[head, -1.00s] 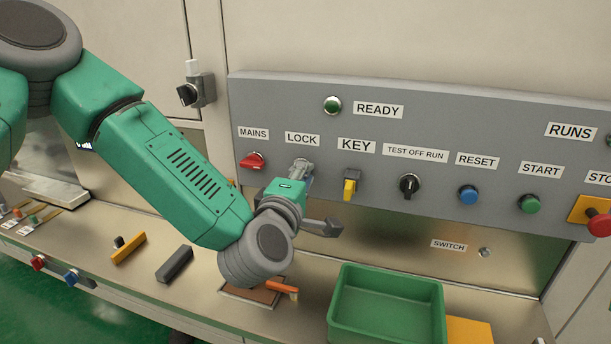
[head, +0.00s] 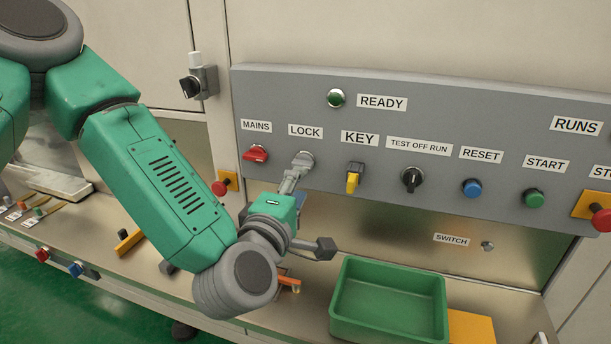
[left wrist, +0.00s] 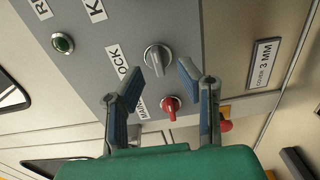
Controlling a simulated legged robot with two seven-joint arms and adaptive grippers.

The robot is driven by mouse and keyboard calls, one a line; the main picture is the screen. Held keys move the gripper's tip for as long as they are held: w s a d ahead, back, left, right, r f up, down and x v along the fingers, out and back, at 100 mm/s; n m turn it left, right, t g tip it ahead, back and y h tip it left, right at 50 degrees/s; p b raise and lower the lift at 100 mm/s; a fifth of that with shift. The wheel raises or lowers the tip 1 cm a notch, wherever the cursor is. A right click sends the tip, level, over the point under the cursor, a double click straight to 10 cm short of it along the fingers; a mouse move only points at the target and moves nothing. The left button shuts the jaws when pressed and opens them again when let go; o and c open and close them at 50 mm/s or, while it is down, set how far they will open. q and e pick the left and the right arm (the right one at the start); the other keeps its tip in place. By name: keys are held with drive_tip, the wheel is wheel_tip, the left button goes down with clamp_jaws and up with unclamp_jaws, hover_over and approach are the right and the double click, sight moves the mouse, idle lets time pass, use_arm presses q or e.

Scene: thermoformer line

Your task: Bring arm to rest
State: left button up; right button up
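My left gripper (head: 302,203) is in front of the control panel (head: 450,120), below the LOCK label. In the left wrist view its two fingers (left wrist: 160,75) are spread with a gap between them and nothing held. The grey LOCK knob (head: 303,159) shows just beyond the fingers in the head view; the knob also shows in the left wrist view (left wrist: 158,56), ahead of the gap and apart from the fingers. The red MAINS knob (head: 256,153) is to its left. My left arm is bent, with its wrist low over the bench. My right gripper is not in view.
A green bin (head: 390,300) stands on the bench, right of my wrist. An orange-handled tool (head: 289,281) lies partly hidden behind my wrist. A red button on a yellow plate (head: 224,184) is close to my forearm. The KEY switch (head: 353,180) is right of LOCK.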

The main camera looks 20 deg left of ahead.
use_arm(q)
drive_tip(key=shift+s, duration=0.85)
